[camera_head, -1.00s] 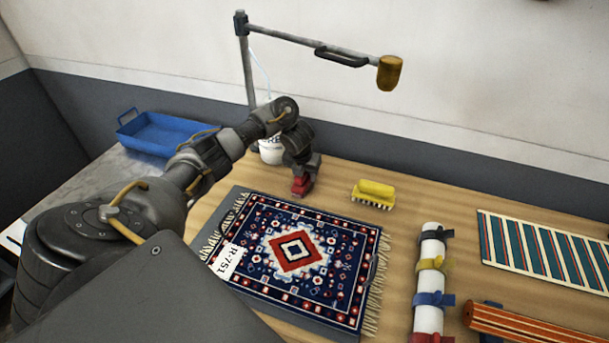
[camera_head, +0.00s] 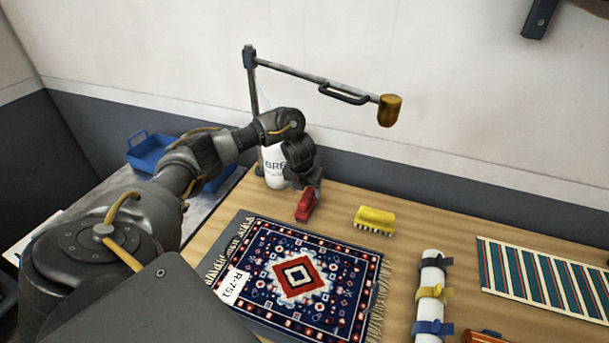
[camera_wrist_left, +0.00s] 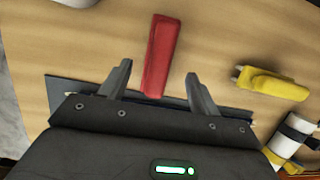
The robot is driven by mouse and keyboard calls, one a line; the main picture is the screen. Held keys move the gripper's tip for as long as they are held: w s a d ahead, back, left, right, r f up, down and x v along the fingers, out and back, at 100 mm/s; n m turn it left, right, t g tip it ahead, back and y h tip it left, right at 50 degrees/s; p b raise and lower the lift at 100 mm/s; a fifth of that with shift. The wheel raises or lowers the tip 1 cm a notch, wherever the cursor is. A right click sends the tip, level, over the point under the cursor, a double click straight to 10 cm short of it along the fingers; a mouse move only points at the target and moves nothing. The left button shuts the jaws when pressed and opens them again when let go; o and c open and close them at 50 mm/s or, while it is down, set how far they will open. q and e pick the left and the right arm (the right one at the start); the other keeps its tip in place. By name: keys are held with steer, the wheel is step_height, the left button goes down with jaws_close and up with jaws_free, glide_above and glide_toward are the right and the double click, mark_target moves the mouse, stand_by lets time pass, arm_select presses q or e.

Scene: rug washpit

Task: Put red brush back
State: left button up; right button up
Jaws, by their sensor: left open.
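The red brush (camera_head: 305,206) lies on the wooden table behind the patterned rug. My left gripper (camera_head: 313,182) is open and empty, just above and behind the brush in the head view. In the left wrist view the red brush (camera_wrist_left: 161,52) lies lengthwise, with its near end between the two spread fingers of the left gripper (camera_wrist_left: 158,70). No finger clearly touches it. The yellow brush (camera_head: 375,219) stands on the table to the right of the red one, bristles down. My right gripper is not in view.
The patterned rug (camera_head: 300,282) lies in front of the brushes. A white bottle (camera_head: 273,168) and a pole with an arm (camera_head: 252,85) stand behind my gripper. A blue tray (camera_head: 150,155) is at left. A strapped white roll (camera_head: 431,290) and a striped rug (camera_head: 545,278) lie at right.

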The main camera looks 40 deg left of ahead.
arm_select(q)
steer(key=p+v, duration=0.1)
steer(key=v, duration=0.4)
steer(key=shift+f, duration=0.1)
stand_by(0.4)
